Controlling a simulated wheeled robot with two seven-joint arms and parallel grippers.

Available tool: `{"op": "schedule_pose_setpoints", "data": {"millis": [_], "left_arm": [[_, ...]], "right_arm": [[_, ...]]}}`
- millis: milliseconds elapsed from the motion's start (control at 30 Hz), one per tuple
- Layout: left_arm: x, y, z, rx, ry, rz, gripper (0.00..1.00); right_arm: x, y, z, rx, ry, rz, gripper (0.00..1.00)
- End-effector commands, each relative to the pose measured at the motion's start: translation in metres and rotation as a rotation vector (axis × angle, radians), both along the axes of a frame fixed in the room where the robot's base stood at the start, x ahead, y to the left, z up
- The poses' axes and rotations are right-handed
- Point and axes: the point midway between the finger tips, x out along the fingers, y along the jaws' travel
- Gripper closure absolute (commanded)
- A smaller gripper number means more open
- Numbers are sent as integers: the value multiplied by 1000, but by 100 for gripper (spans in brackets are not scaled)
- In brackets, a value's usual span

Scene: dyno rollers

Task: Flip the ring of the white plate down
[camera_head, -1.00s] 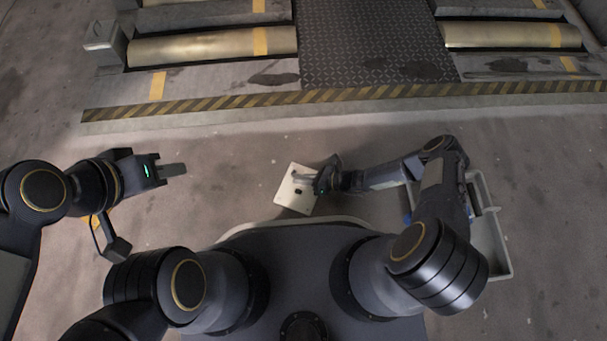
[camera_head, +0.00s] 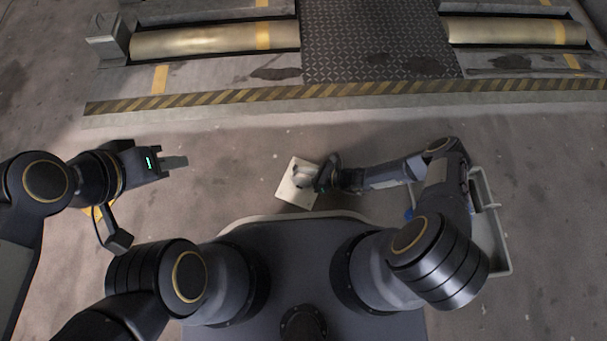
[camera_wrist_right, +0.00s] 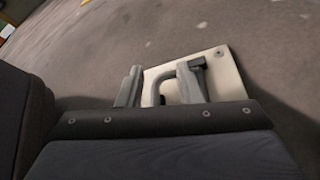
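The white plate (camera_head: 296,198) lies flat on the floor in front of my body. It also shows in the right wrist view (camera_wrist_right: 228,84), partly behind the gripper. A grey curved piece (camera_wrist_right: 165,74), apparently the ring, stands up from the plate beside a dark fitting; its exact tilt is hard to tell. My right gripper (camera_head: 304,178) is over the plate, reaching in from the right. In the right wrist view its two grey fingers (camera_wrist_right: 160,88) are apart, with the curved piece around the gap; contact cannot be told. My left gripper (camera_head: 175,162) is off to the left, away from the plate.
A grey open crate (camera_head: 490,225) stands at the right, partly behind my right arm. The yellow-black striped edge (camera_head: 330,94) of the roller bed (camera_head: 215,40) runs across the back. The floor between plate and left gripper is clear.

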Motion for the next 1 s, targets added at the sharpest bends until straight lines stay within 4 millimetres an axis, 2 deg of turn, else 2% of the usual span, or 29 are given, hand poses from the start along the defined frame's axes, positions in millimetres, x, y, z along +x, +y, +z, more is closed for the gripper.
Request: {"op": "schedule_pose_setpoints", "data": {"millis": [267, 500, 700, 1000], "left_arm": [[0, 0, 4, 0, 0, 0, 71], [0, 0, 19, 0, 0, 0, 71], [0, 0, 25, 0, 0, 0, 71], [0, 0, 25, 0, 0, 0, 71]], "right_arm": [[-2, -8, 4, -2, 0, -1, 67], [-13, -44, 20, -3, 1, -2, 67], [-21, -65, 27, -1, 0, -1, 67], [-23, -70, 28, 0, 0, 0, 67]]}}
